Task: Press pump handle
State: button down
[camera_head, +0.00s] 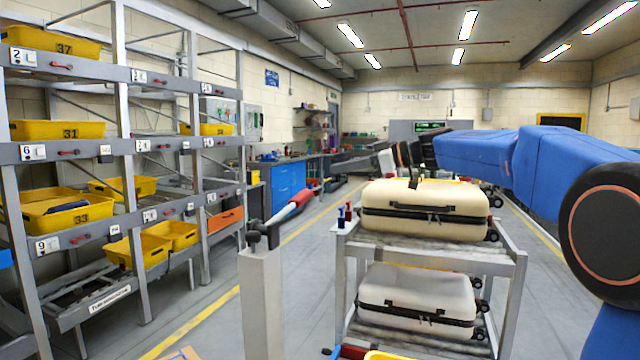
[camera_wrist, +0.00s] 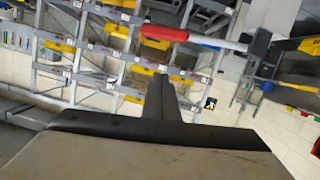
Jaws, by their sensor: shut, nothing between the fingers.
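In the head view my gripper (camera_head: 350,165) points left, above and to the right of the handle. It appears apart from the handle.
A grey cart (camera_head: 510,262) carries a cream suitcase (camera_head: 425,205) on top and another suitcase (camera_head: 418,292) below. A rack (camera_head: 120,130) with several yellow bins stands left. Open floor (camera_head: 215,335) lies between rack and post.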

jog(key=w+a+f, duration=0.4)
jog(key=a+f, duration=0.2)
jog(key=a, duration=0.2)
jog(key=shift+a+f, duration=0.2)
jog(key=shift+a, duration=0.1)
jog(key=shift+f, duration=0.1)
